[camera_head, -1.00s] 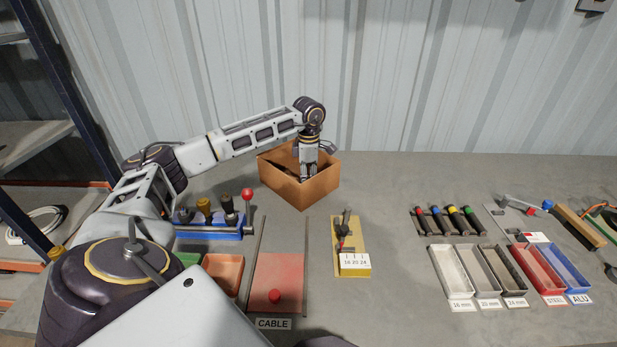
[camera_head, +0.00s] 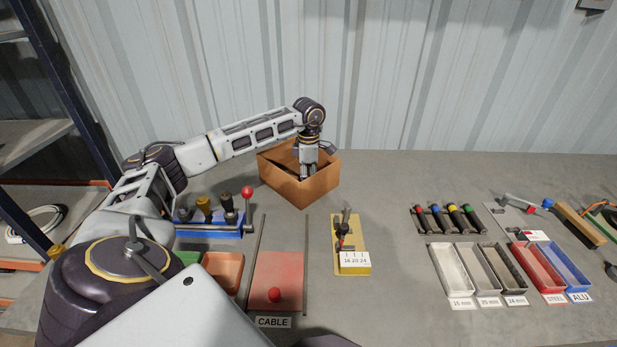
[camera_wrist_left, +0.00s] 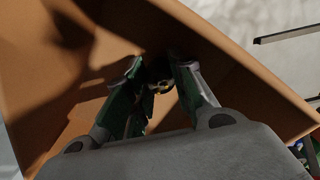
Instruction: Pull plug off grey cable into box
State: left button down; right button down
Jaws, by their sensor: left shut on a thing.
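My left gripper (camera_head: 308,174) reaches down into the open cardboard box (camera_head: 300,190) at the back of the bench. In the left wrist view, the fingers (camera_wrist_left: 158,82) are shut on a small dark piece with a brassy part (camera_wrist_left: 160,87). It looks like the plug, but it is shaded and partly covered by the fingers. The box walls (camera_wrist_left: 225,75) surround the fingertips. I cannot make out the grey cable in any view. My right gripper is not in view.
A blue rack of tools (camera_head: 210,230) and a red-knobbed lever (camera_head: 247,192) stand left of the box. A red plate (camera_head: 275,270) labelled CABLE and a yellow gauge block (camera_head: 352,262) lie in front. Sorting trays (camera_head: 452,270) stand at right.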

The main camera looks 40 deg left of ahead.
pick_arm(q)
jog(key=shift+f, duration=0.25)
dwell(0.4)
jog(key=c, duration=1.1)
grip_release()
jog(key=shift+c, duration=0.2)
jog(key=shift+r+p, duration=2.6)
jog(key=shift+r, duration=0.95)
jog(key=shift+r, duration=0.1)
notch_tip(320, 180, up, 9)
jog(key=p, duration=0.9)
